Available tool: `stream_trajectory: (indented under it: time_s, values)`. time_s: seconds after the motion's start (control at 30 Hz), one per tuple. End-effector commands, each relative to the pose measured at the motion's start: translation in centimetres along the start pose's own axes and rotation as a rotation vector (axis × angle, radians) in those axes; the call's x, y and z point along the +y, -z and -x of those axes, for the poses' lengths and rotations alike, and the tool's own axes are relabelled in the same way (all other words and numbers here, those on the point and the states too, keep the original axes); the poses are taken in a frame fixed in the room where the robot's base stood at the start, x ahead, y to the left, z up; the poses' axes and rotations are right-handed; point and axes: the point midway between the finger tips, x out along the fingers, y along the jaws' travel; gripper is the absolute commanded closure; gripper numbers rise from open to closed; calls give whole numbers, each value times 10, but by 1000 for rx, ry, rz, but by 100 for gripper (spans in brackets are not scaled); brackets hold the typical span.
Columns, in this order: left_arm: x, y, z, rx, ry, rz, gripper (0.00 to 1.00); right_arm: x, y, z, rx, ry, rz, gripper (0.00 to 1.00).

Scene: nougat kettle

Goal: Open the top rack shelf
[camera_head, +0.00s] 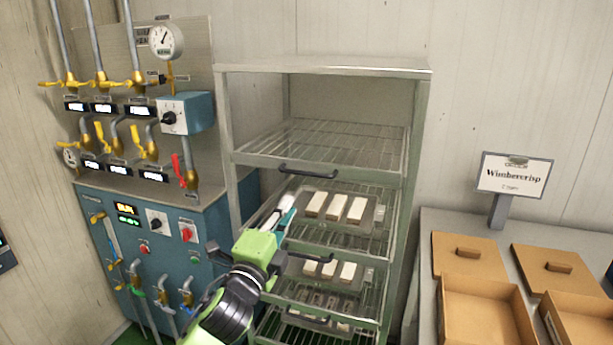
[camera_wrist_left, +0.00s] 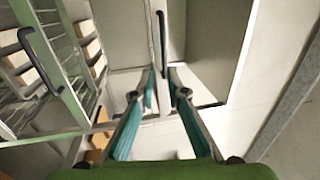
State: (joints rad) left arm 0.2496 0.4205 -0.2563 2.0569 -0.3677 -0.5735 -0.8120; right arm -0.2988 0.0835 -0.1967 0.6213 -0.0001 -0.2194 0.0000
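The top rack shelf (camera_head: 330,145) is an empty wire shelf in the metal rack (camera_head: 325,69), and it looks pushed in. Its dark handle (camera_head: 308,171) runs along its front edge; in the left wrist view the handle (camera_wrist_left: 162,45) appears upright, just beyond and between the fingertips. My left gripper (camera_head: 283,207) is below and slightly left of that handle. Its teal-padded fingers (camera_wrist_left: 162,85) are apart with nothing between them. I cannot tell the exact distance to the handle. My right gripper is not in view.
Lower shelves hold pale blocks (camera_head: 335,207) and have their own handles (camera_head: 310,258). A blue control panel (camera_head: 150,240) with pipes and valves stands left of the rack. A table (camera_head: 430,230) with brown boxes (camera_head: 485,310) and a sign (camera_head: 515,175) stands at the right.

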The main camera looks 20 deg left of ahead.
Motion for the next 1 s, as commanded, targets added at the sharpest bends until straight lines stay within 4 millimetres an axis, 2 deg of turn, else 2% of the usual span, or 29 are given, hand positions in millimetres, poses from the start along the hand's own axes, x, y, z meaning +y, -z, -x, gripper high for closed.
stream_trajectory:
  time_s: [0.03,0.17,0.7,1.0]
  values:
    - [-7,1,-1,1,11,-8,86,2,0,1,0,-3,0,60]
    - [-10,1,-13,1,15,-11,86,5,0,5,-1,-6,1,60]
    - [-11,1,-104,1,12,-7,86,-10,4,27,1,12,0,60]
    - [-9,1,-133,2,12,-7,86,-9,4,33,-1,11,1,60]
